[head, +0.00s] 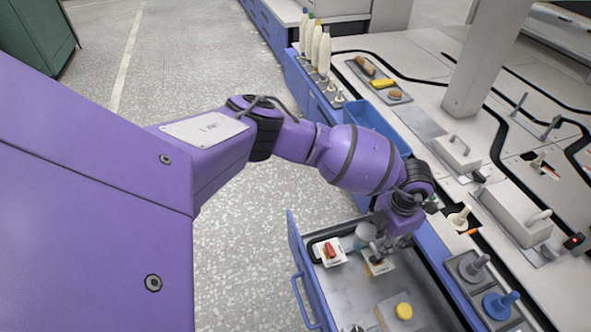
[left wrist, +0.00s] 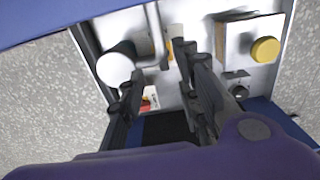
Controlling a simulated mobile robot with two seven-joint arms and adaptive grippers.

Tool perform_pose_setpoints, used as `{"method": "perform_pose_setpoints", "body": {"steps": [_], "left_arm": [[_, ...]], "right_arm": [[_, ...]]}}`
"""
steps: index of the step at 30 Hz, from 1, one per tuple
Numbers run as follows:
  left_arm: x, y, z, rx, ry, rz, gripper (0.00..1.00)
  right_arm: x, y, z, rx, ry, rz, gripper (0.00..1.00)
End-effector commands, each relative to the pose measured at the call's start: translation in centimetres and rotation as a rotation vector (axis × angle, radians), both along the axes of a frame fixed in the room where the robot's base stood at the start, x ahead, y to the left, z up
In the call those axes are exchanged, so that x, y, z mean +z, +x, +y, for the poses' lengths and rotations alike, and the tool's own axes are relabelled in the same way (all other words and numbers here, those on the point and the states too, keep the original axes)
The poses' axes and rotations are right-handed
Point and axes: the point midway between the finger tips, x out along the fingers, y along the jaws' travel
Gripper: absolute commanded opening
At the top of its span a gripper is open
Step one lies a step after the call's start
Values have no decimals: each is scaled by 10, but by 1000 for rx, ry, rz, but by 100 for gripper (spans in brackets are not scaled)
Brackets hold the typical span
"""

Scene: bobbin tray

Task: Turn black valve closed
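My left gripper (head: 384,247) reaches down into an open blue drawer (head: 300,262). It is low over a white card with a small dark piece (head: 380,266), partly hidden by the fingers; I cannot tell for sure that this piece is the black valve. In the left wrist view, my left gripper's fingers (left wrist: 158,66) stand apart with nothing clearly held between them. A card with an orange mark (left wrist: 176,48) shows beside the right-hand finger. No contact with a valve can be made out. My right gripper is not in view.
The drawer also holds a red piece on a white card (head: 330,251), a grey-white cylinder (head: 364,235) and a yellow knob (head: 404,311). Beside it, the bench carries a blue knob (head: 500,305), a grey knob (head: 475,268) and a blue bin (head: 368,122).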

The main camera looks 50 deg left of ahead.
Motion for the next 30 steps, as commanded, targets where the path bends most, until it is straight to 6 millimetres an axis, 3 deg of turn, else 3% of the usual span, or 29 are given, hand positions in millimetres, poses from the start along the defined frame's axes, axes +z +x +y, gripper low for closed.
{"method": "perform_pose_setpoints", "body": {"steps": [6,12,18,25,30], "left_arm": [[-33,0,-1,-1,-1,1,31],[-63,-1,-1,-1,-2,3,31],[-75,-1,-2,-1,-4,1,31],[-75,-2,-1,-2,-3,2,31],[-75,-1,-2,-2,-4,1,10]], "right_arm": [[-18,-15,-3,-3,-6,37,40],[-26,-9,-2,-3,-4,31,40],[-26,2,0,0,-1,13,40],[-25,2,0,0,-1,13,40],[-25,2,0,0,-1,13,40]]}}
